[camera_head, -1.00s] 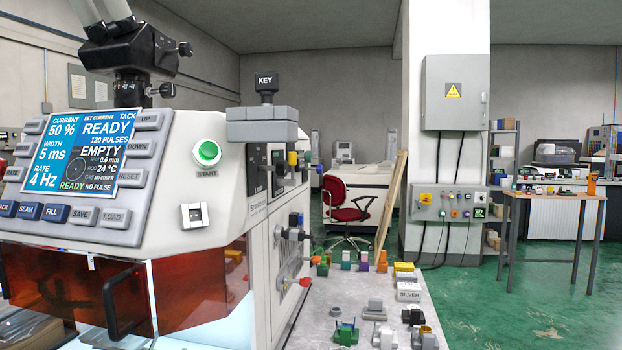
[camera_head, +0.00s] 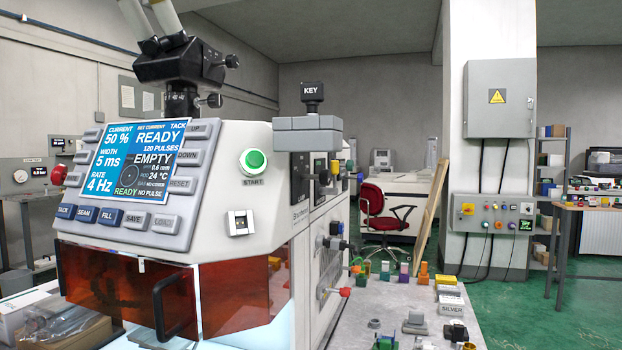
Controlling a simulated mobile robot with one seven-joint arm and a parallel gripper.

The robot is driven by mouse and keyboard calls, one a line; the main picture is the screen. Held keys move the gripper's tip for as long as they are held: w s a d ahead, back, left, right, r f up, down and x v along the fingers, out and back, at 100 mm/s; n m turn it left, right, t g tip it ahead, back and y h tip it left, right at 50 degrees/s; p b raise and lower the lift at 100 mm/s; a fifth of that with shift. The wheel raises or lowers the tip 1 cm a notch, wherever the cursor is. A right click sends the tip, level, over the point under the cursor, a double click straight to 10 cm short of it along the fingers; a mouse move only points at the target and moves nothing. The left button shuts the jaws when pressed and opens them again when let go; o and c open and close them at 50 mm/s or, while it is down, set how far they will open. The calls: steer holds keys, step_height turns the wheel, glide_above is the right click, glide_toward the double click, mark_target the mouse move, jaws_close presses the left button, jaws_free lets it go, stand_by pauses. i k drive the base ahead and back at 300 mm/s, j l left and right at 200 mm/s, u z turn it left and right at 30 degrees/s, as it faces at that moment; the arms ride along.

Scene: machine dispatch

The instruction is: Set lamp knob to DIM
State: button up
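The welding machine (camera_head: 225,215) fills the left and middle of the head view. Its right side panel is seen at a steep slant. A dark control plate (camera_head: 299,178) sits high on that side, below a grey block with a KEY switch (camera_head: 312,92). Small knobs in yellow and black (camera_head: 324,178) stick out just right of it. The lamp knob cannot be told apart for sure among them, and its setting and DIM mark cannot be read. My gripper is not in view.
A green START button (camera_head: 253,161) is on the front. A bench (camera_head: 385,305) with several small parts runs along the machine's right side. A red chair (camera_head: 380,215) and a pillar stand behind. Green floor is free at right.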

mark_target(325, 177)
steer(key=k+l+z, duration=0.1)
steer(key=l, duration=0.55)
steer(key=k+l, duration=0.1)
steer(key=l, duration=0.55)
steer(key=k+l+z, duration=0.15)
steer(key=l, duration=0.5)
steer(key=i+l+u, duration=0.15)
steer(key=i+l, duration=0.15)
steer(key=i+l+u, duration=0.1)
steer(key=i+l, duration=0.2)
steer(key=l, duration=0.2)
steer(key=i+l+u, duration=0.15)
steer(key=l, duration=0.3)
steer(key=i, duration=0.1)
